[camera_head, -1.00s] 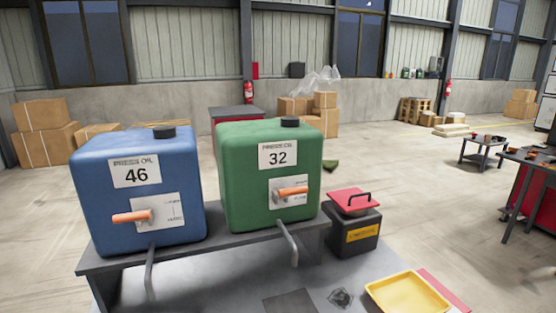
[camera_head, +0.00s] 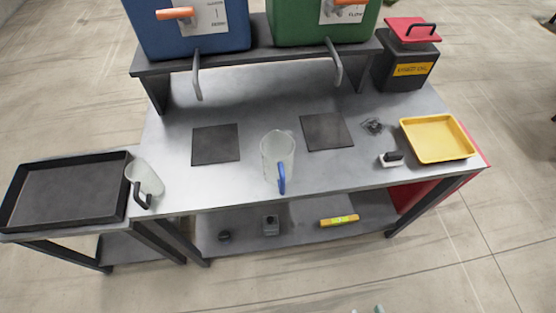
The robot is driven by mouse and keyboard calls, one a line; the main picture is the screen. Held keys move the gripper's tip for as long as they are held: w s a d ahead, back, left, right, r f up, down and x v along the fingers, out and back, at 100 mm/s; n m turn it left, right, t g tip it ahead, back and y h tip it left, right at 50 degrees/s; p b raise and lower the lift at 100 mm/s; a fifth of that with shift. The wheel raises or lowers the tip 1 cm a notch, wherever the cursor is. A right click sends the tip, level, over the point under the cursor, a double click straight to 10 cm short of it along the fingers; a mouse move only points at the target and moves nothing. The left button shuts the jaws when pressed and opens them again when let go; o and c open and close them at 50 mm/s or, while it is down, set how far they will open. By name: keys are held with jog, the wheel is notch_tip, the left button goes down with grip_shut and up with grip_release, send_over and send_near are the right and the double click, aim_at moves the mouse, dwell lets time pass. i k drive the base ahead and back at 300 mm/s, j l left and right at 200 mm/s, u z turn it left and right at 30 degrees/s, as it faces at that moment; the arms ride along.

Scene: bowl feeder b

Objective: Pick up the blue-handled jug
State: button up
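The blue-handled jug (camera_head: 274,150) is a clear, pale, upright vessel standing near the front edge of the grey workbench (camera_head: 250,187). Its blue handle (camera_head: 282,178) faces me. A second clear jug with a black handle (camera_head: 145,180) stands at the bench's left end, beside the black tray. My gripper (camera_head: 367,310) barely shows at the bottom edge, as two small pale tips with a gap between them. It is apart from the jug, in front of the bench and to the right. The rest of it is out of frame.
Spouts hang from the blue tank (camera_head: 225,38) and green tank (camera_head: 290,25) behind the jug. Two dark pads (camera_head: 215,144) (camera_head: 326,131) lie on the bench. A black tray (camera_head: 70,190) is left. A yellow tray (camera_head: 437,140) and a black red-lidded box (camera_head: 403,73) are right.

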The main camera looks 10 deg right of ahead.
aim_at(277, 148)
jog(key=l, duration=0.8)
jog(key=k+l+u, duration=0.1)
jog(key=l, duration=0.7)
jog(key=i+l, duration=0.2)
jog(key=l, duration=0.2)
jog(key=i, duration=0.3)
jog(key=j+u, duration=0.05)
